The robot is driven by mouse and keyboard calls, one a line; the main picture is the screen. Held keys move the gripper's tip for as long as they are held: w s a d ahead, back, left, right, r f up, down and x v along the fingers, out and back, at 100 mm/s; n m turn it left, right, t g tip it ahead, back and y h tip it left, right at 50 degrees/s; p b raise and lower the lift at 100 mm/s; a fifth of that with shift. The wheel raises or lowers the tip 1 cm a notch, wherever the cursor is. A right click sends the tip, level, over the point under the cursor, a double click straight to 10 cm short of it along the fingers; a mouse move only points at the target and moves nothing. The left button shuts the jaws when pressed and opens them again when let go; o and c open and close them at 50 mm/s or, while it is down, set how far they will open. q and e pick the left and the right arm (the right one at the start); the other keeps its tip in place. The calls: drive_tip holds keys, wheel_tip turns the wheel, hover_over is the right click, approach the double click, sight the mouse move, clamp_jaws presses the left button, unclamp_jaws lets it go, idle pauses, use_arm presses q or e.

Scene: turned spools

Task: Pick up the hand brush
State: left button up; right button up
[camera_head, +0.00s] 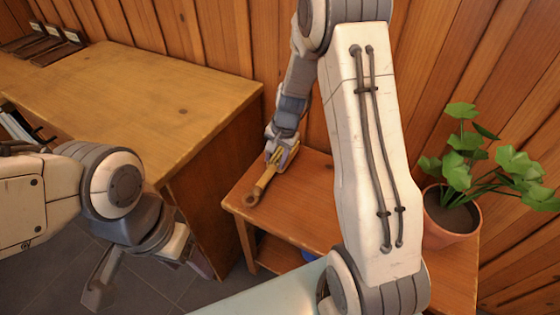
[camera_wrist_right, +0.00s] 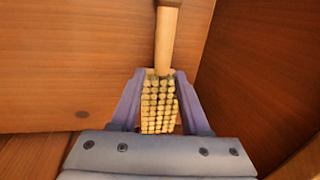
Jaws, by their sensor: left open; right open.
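The hand brush (camera_head: 262,184) lies on the small wooden side table, its wooden handle pointing toward the lower left in the head view. In the right wrist view, the brush's pale tufted bristles (camera_wrist_right: 158,108) show between the jaws and its handle extends upward. My right gripper (camera_head: 276,156) is open at the brush head, with one finger on each side of it; it also shows in the right wrist view (camera_wrist_right: 160,82). Whether the fingers touch the brush I cannot tell. My left gripper (camera_head: 147,283) is open and empty, low at the left, away from the brush.
The small side table (camera_head: 306,170) stands against the wood-panelled wall. A potted plant (camera_head: 453,222) stands at its right. A larger wooden desk (camera_head: 150,95) rises on the left, close beside the side table. My right arm hides part of the side table.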

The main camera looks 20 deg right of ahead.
sight(272, 168)
drive_tip(key=f, duration=0.1)
drive_tip(key=f+b, duration=0.1)
drive_tip(key=f, duration=0.1)
drive_tip(key=w+a+f, duration=0.1)
drive_tip(key=f, duration=0.1)
drive_tip(key=shift+f, duration=0.1)
drive_tip(key=shift+w, duration=0.1)
clamp_jaws()
